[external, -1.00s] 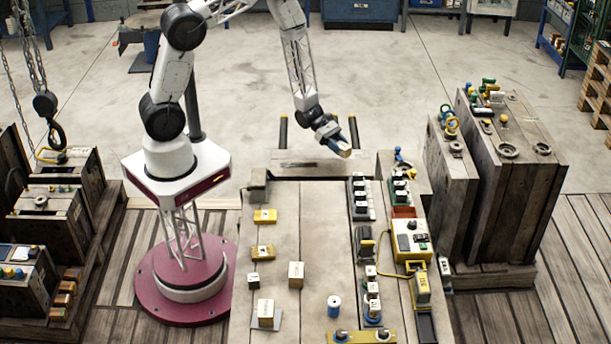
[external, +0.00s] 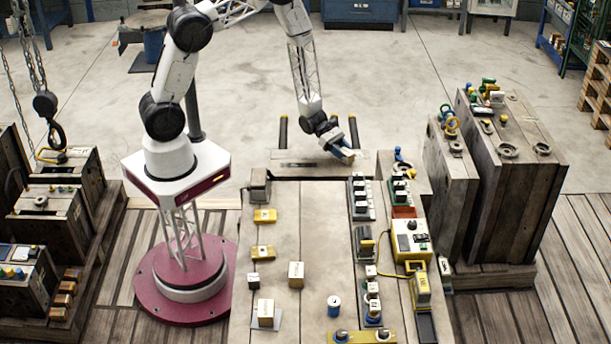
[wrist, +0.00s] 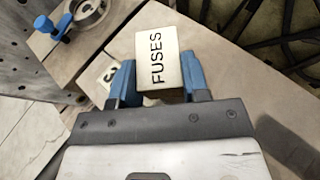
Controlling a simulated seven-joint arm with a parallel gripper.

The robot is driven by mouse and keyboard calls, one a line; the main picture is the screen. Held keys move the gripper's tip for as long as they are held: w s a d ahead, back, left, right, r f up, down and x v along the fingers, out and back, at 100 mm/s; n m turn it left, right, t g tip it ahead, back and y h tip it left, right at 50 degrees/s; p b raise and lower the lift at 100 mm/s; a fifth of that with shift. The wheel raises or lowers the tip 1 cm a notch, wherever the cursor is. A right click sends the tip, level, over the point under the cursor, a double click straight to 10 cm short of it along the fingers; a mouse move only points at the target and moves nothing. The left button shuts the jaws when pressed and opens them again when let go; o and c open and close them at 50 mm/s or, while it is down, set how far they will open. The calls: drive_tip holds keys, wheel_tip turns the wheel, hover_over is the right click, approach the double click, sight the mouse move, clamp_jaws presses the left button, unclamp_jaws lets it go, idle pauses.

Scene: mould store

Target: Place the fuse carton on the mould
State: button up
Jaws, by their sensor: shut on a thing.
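My gripper (external: 343,150) hangs over the far end of the long table in the external view. In the wrist view my gripper (wrist: 158,82) has its blue fingertips shut on the fuse carton (wrist: 157,60), a cream box lettered FUSES. The carton is held clear between the fingers; in the external view it is mostly hidden by them. Tall grey-brown mould blocks (external: 515,185) with rings on top stand on the right. The wrist view shows a brown surface with a metal ring (wrist: 90,14) and a blue fitting (wrist: 55,27). I cannot tell which block the task's mould is.
The table (external: 315,225) carries small cartons (external: 296,275), yellow blocks (external: 264,216), a blue can (external: 334,306) and a yellow control box (external: 411,240). Its middle strip is largely clear. A hook (external: 52,130) hangs at the left.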

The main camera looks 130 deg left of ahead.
drive_tip(key=shift+f, duration=0.3)
drive_tip(key=shift+f, duration=0.1)
drive_tip(key=o, duration=1)
drive_tip(key=shift+c, duration=0.2)
drive_tip(key=v, duration=1.2)
drive_tip(key=shift+r, duration=0.2)
idle(0.5)
